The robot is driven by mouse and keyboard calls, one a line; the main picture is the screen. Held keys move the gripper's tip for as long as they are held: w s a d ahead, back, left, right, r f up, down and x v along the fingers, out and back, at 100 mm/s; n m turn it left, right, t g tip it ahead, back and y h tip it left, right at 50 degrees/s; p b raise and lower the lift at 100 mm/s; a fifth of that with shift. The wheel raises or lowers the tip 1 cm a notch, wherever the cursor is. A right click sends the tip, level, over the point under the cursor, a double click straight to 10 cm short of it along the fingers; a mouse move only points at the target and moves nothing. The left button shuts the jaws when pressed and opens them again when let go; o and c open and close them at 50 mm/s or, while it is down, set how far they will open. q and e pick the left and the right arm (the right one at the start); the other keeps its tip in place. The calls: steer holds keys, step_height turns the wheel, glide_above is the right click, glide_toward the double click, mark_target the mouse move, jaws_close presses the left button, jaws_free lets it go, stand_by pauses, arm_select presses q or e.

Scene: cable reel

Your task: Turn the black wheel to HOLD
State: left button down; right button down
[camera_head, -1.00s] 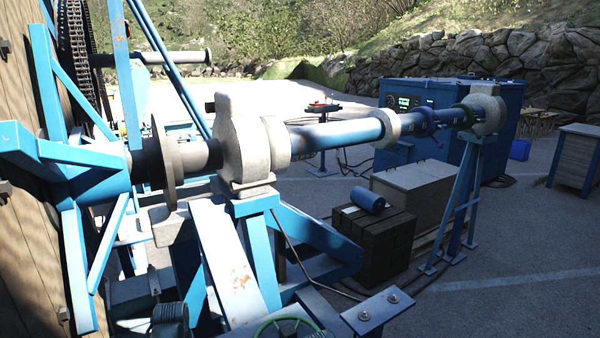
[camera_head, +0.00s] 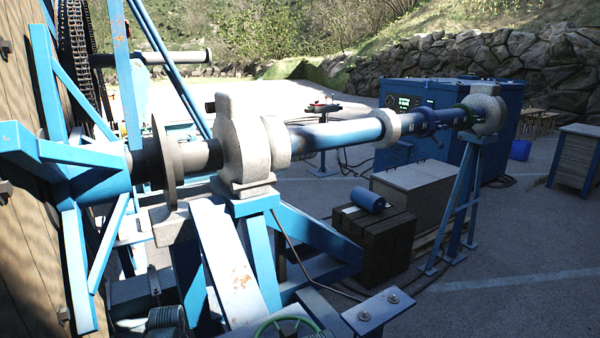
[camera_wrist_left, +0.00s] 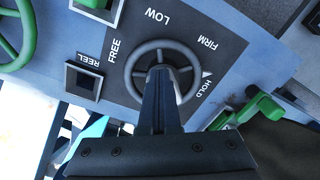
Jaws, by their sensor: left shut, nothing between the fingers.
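The black wheel (camera_wrist_left: 187,55) sits on a dark panel (camera_wrist_left: 223,35) marked FREE, LOW, FIRM and HOLD in the left wrist view. A white triangle mark (camera_wrist_left: 206,74) lies beside the word HOLD at the panel's right. My left gripper (camera_wrist_left: 160,72) is shut, with its fingertips over the middle of the wheel. The fingers hide the wheel's hub and lower part, and I cannot tell whether they touch it. My right gripper is in neither view. The black wheel does not show in the head view.
In the left wrist view, a green wheel (camera_wrist_left: 14,32) is at upper left, a REEL switch (camera_wrist_left: 83,80) left of the panel, and a green lever (camera_wrist_left: 256,108) at right. The head view shows the blue reel frame (camera_head: 262,262) and a wooden crate (camera_head: 372,240).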

arm_select(q)
steer(key=shift+s+a, duration=0.35)
steer(key=shift+s, duration=0.2)
steer(key=shift+s+a, duration=0.2)
steer(key=shift+s+d, duration=0.1)
steer(key=shift+s, duration=0.05)
stand_by(0.3)
steer(key=shift+s+d, duration=0.15)
steer(key=shift+s, duration=0.05)
step_height(320, 180, up, 6)
steer(key=p, duration=0.6)
